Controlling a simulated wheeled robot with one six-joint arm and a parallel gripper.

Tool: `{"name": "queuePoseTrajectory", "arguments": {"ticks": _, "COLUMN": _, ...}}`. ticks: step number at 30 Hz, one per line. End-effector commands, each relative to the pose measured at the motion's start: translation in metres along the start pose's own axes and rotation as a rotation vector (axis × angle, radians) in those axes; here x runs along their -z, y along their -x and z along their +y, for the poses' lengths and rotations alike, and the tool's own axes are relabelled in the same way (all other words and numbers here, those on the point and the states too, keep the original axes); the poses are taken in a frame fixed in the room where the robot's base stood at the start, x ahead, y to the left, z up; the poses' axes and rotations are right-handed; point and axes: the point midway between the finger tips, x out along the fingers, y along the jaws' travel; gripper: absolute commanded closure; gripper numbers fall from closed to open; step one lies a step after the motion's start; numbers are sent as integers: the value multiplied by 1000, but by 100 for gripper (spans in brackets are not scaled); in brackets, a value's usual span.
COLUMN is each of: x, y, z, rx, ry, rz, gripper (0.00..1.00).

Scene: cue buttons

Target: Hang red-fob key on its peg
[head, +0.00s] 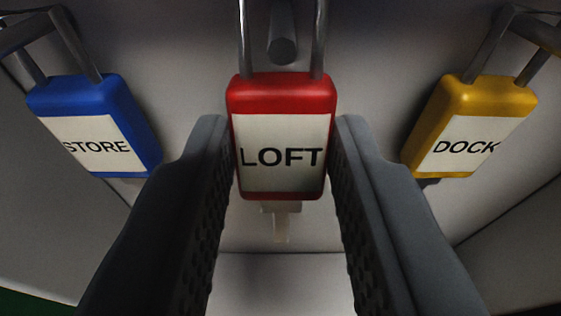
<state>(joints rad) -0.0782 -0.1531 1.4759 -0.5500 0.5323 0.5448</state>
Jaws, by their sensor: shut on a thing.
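The red fob (281,92) has a white label reading LOFT and sits upright in the middle of the view. My gripper (281,130) is shut on it, one finger at each side edge. Its metal loop (319,40) rises from the top and leaves the view, so its upper end is hidden. A dark round peg (283,47) shows between the two sides of the loop. I cannot tell whether the loop rests on the peg. A pale key part (281,224) shows below the fob.
A blue fob (131,100) labelled STORE hangs by its loop at left. A yellow fob (431,115) labelled DOCK hangs by its loop at right. A grey-white panel (190,45) lies behind them. A green patch (28,303) shows at lower left.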

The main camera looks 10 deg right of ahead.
Motion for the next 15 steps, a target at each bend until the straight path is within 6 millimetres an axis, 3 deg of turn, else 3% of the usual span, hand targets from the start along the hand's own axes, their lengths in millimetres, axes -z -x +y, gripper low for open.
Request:
{"name": "queuePoseTrajectory", "arguments": {"ticks": 8, "x": 0, "y": 0, "z": 0, "rx": 0, "ry": 0, "rz": 0, "gripper": 94}}
{"name": "queuePoseTrajectory", "arguments": {"ticks": 9, "x": 0, "y": 0, "z": 0, "rx": 0, "ry": 0, "rz": 0, "gripper": 64}}
{"name": "queuePoseTrajectory", "arguments": {"ticks": 12, "x": 0, "y": 0, "z": 0, "rx": 0, "ry": 0, "rz": 0, "gripper": 46}}
{"name": "queuePoseTrajectory", "arguments": {"ticks": 15, "x": 0, "y": 0, "z": 0, "rx": 0, "ry": 0, "rz": 0, "gripper": 46}}
